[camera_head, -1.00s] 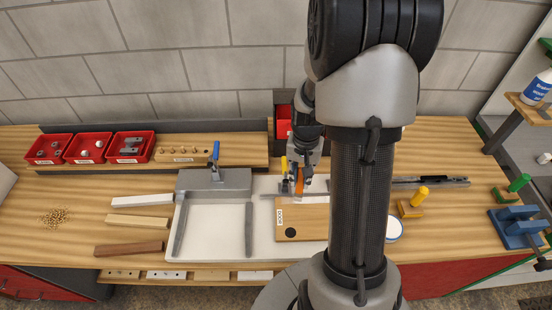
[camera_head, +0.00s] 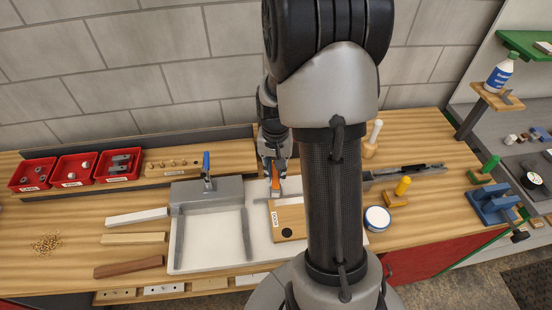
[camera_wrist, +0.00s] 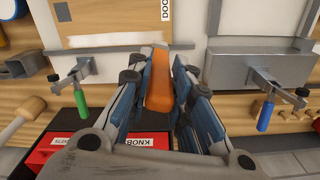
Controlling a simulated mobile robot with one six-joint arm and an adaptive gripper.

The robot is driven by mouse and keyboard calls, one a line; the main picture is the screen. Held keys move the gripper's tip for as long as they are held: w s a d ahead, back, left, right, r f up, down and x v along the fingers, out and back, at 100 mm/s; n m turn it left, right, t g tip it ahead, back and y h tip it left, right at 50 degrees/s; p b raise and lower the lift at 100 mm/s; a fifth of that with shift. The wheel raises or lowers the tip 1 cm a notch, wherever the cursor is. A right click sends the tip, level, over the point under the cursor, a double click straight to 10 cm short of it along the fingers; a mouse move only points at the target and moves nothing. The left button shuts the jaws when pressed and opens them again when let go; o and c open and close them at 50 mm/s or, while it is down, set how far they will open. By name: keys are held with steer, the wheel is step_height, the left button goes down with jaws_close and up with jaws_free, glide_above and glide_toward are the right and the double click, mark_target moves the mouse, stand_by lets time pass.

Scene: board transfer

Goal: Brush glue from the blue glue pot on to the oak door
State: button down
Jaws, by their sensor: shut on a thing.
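My gripper (camera_head: 272,172) is shut on an orange-handled tool, which looks like the brush (camera_head: 276,182). In the wrist view the orange handle (camera_wrist: 160,80) lies between the blue-padded fingers; its bristles cannot be made out. The oak door (camera_head: 291,220), a pale board with a DOOR label and a dark round spot, lies on the white board just in front of my gripper. It also shows in the wrist view (camera_wrist: 115,20). The blue-rimmed pot with a white top (camera_head: 377,219) stands on the bench right of the door, partly behind my arm. Whether brush and door touch is unclear.
Red bins (camera_head: 75,169) stand at the back left, and wood strips (camera_head: 133,238) lie at left. A yellow-handled clamp (camera_head: 398,192) and blue vise (camera_head: 494,206) are at right.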

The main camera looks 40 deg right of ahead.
steer(key=shift+r+p, duration=1.15)
steer(key=shift+r, duration=0.65)
